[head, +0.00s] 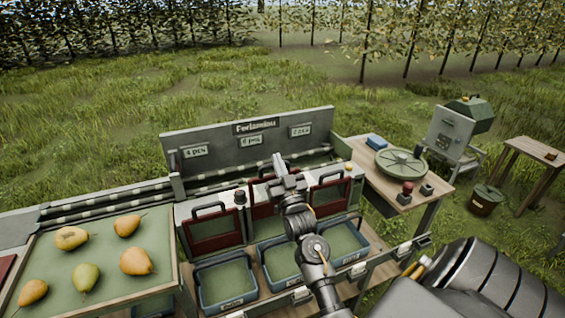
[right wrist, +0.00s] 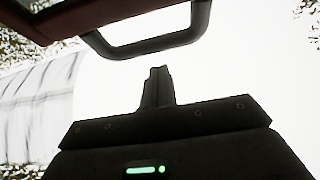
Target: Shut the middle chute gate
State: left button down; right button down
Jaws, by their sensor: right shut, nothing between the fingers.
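The middle chute gate (head: 260,210) is a dark red panel with a black handle (head: 265,168). It sits higher than the left gate (head: 213,233) and the right gate (head: 327,197), so it stands raised. My right gripper (head: 279,162) is shut and empty at the height of the middle handle; my arm hides part of the gate. In the right wrist view a dark handle (right wrist: 150,48) with a red panel edge (right wrist: 75,18) shows just beyond my shut fingertips (right wrist: 158,70). I cannot tell whether they touch. My left gripper is out of view.
Blue-grey crates, a left one (head: 225,282), a middle one (head: 279,261) and a right one (head: 336,241), stand below the gates. Several pears lie on the green tray (head: 100,255) at left. A side table (head: 385,180) at right holds a round scale and buttons.

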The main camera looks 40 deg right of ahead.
jog(key=shift+w+f, duration=0.15)
jog(key=shift+f, duration=0.7)
notch_tip(320, 180, down, 10)
jog(key=b, duration=0.7)
jog(key=shift+f, duration=0.25)
notch_tip(320, 180, up, 5)
jog(key=p, duration=0.4)
jog(key=b+v, duration=0.3)
jog(key=v, duration=0.8)
jog(key=shift+f, duration=0.2)
